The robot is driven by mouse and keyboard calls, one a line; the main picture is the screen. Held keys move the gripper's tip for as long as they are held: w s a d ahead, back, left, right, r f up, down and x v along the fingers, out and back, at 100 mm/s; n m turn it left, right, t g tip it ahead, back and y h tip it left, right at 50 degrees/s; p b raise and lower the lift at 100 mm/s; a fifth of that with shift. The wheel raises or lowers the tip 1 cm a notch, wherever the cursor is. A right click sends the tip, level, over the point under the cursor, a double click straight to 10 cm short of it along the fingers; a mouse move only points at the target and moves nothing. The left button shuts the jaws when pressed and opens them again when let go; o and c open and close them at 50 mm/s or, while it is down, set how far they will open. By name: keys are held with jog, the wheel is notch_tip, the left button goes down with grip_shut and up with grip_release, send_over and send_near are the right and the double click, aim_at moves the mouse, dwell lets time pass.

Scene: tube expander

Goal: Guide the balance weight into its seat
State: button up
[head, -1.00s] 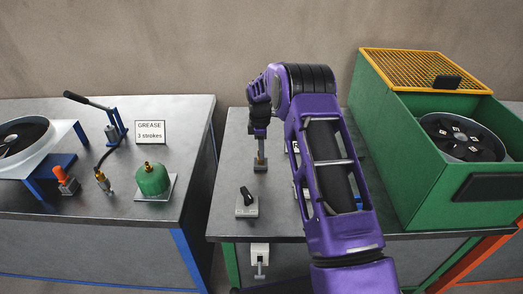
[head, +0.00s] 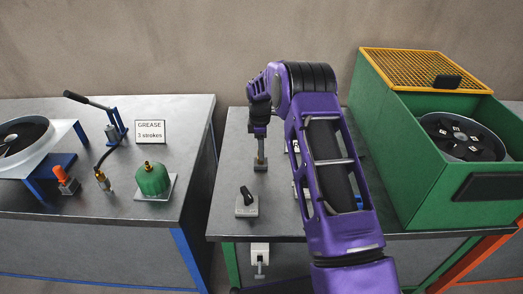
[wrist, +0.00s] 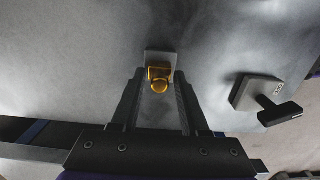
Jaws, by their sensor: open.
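My gripper (head: 259,130) hangs over the middle bench, pointing down. In the wrist view its two dark fingers (wrist: 158,88) are apart, on either side of a brass-coloured rounded piece (wrist: 159,78) on a small grey base plate. I cannot tell whether the fingers touch it. In the head view a short post (head: 261,155) on that base stands below the fingertips. I cannot tell whether this piece is the balance weight. A dark bladed rotor (head: 462,138) with several small pale labels sits in the open green machine (head: 425,190) at the right. The weight's seat is not clearly visible.
A black-handled switch block (head: 246,204) stands near the bench front; it also shows in the wrist view (wrist: 258,94). My forearm hides items behind it. The left bench (head: 110,205) holds a grease pump, a green cylinder (head: 153,179) and a "GREASE 3 strokes" sign (head: 150,132).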

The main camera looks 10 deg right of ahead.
jog(key=shift+r, duration=0.25)
jog(key=shift+r, duration=1.15)
jog(key=shift+r, duration=0.15)
jog(key=o, duration=0.6)
jog(key=shift+c, duration=0.2)
jog(key=shift+o, duration=0.2)
jog(key=o, duration=0.3)
